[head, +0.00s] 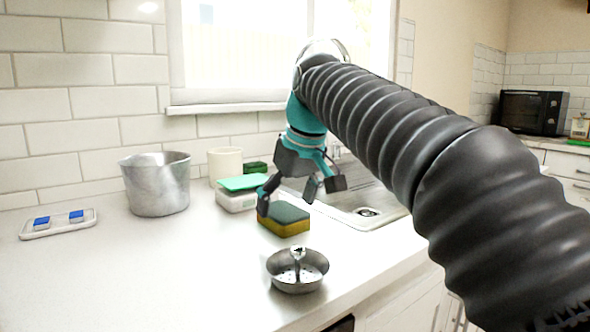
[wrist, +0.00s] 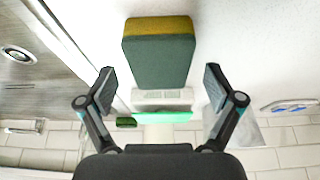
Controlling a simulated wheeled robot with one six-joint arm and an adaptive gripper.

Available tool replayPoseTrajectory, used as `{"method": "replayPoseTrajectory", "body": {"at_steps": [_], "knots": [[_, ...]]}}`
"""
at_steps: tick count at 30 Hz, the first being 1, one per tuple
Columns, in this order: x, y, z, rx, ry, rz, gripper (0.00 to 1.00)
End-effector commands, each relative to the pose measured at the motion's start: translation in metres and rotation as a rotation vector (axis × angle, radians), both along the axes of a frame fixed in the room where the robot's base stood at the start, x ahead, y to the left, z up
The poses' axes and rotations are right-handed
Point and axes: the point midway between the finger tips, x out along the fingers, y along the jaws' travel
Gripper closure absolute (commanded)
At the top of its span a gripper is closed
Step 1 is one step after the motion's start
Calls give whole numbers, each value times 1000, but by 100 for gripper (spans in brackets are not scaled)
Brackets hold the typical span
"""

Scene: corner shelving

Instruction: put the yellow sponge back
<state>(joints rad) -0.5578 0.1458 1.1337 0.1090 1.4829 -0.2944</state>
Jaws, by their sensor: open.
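The yellow sponge (head: 287,228) lies flat on the white counter near the sink, its dark green scouring side up and its yellow part below. It also shows in the wrist view (wrist: 160,55), at the top middle. My gripper (head: 288,198) is open and empty, just above and behind the sponge in the head view. One finger overlaps the sponge's left edge there; I cannot tell whether it touches. In the wrist view my gripper's fingers (wrist: 160,72) stand apart, one on each side of the sponge's near end.
Behind the sponge are a white box with a green top (head: 238,199), a small dark green block (head: 256,168) and a cream mug (head: 224,164). A metal pot (head: 156,184) stands left, a metal strainer (head: 297,280) in front, the sink (head: 372,190) right. Left-front counter is clear.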

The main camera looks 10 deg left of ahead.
Motion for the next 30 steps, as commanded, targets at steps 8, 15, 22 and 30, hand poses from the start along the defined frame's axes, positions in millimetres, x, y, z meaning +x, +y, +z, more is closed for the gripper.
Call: {"method": "replayPoseTrajectory", "body": {"at_steps": [8,15,22,30], "knots": [[-13,-16,53,2,-3,0,9],[-21,-24,79,0,-1,-1,9],[-24,-27,86,0,0,-1,9],[-24,-27,87,-1,1,-1,9]]}}
